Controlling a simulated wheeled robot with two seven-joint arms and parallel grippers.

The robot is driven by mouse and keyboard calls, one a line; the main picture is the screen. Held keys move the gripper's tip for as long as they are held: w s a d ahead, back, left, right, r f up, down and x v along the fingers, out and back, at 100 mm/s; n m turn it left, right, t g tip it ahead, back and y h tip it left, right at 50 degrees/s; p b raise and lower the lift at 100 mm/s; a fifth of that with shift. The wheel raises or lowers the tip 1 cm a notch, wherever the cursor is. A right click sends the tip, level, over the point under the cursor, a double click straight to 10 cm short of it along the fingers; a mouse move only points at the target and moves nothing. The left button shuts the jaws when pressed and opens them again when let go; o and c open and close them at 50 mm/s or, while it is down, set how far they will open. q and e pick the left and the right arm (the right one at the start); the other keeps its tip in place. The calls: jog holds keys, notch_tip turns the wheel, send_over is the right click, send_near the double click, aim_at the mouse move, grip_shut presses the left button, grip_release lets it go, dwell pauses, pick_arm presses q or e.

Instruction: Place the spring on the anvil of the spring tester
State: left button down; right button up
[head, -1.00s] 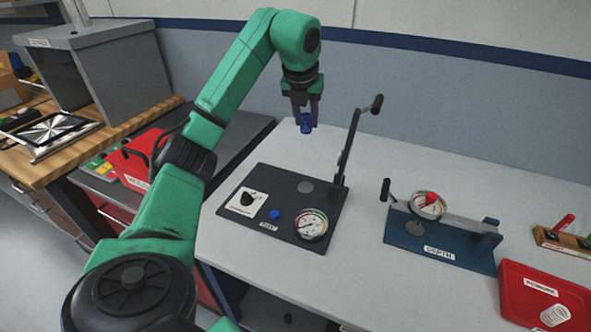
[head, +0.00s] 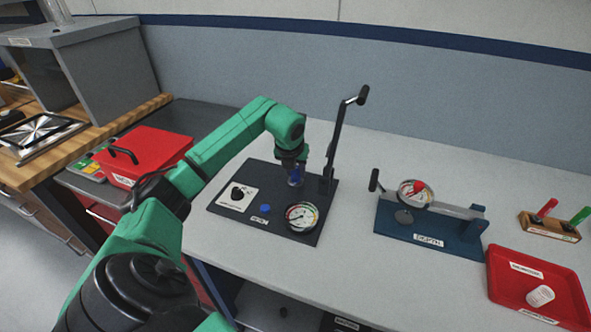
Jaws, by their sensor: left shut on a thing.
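The spring tester is a dark base plate (head: 225,206) with a white-faced dial (head: 301,216), a knob, a blue button and an upright lever (head: 340,135) at its right. My left gripper (head: 295,178) is low over the back part of the plate, left of the lever. It is shut on a small blue spring (head: 295,180), mostly covered by the fingers. The anvil disc is hidden behind the gripper and spring. I cannot tell whether the spring touches it. My right gripper is not in view.
A red tray (head: 550,265) with a white cylinder (head: 540,296) is at the right front. A red lidded box (head: 150,150) is at left. The white bench between tester and gauge is clear.

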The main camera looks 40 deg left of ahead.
pick_arm(q)
jog(key=c, duration=0.8)
grip_release()
jog(key=shift+f, duration=0.1)
jog(key=shift+c, duration=0.2)
jog(key=shift+o, duration=1.4)
jog(key=shift+r, duration=0.3)
jog(key=v, duration=1.2)
jog(key=shift+b, duration=0.4)
jog(key=shift+f, duration=0.1)
